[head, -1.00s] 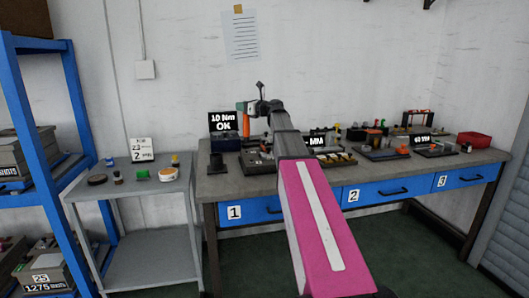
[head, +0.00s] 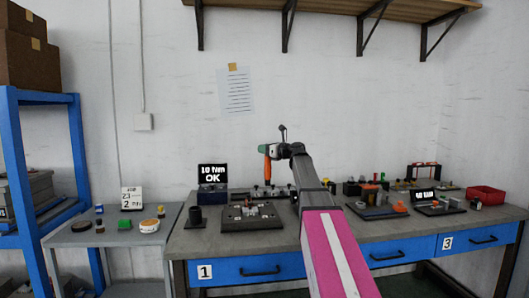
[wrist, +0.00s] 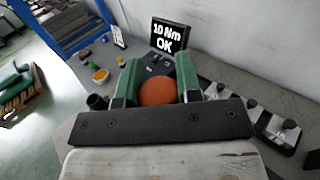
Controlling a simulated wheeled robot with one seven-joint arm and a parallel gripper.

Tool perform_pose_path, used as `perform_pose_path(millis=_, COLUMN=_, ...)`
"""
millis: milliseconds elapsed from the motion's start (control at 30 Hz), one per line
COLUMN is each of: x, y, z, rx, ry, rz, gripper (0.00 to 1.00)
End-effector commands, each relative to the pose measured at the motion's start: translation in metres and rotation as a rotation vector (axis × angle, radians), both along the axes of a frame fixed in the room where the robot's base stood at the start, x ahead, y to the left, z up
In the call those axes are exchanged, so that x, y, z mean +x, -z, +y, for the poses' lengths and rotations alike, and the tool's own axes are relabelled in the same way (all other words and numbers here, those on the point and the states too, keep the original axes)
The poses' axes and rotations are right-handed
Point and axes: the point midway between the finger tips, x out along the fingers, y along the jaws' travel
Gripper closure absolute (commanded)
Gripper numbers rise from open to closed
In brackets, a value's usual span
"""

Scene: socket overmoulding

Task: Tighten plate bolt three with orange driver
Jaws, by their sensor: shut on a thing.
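My gripper (head: 270,150) is shut on the orange driver (head: 267,168), which hangs upright from it. In the wrist view the driver's round orange end (wrist: 157,92) sits between the two green fingers. The driver is in the air above and behind the dark plate fixture (head: 237,223), apart from it in the head view. The plate carries small bolts and a reddish part at its centre, too small to tell which bolt is number three. A display (head: 213,174) reads "10 Nm OK"; it also shows in the wrist view (wrist: 168,38).
A dark cup (head: 195,217) stands left of the plate. A side table (head: 85,237) with small items stands left.

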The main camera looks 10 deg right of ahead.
Motion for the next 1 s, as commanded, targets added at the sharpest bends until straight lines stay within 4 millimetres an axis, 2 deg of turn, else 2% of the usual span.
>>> perform_pose_path(millis=367, x=0.000, y=0.003, z=0.000, rx=0.001, ry=0.000, rz=-0.001, gripper=1.00)
perform_pose_path(millis=1000, x=0.000, y=0.044, z=0.000, rx=0.001, ry=0.001, rz=0.000, gripper=1.00)
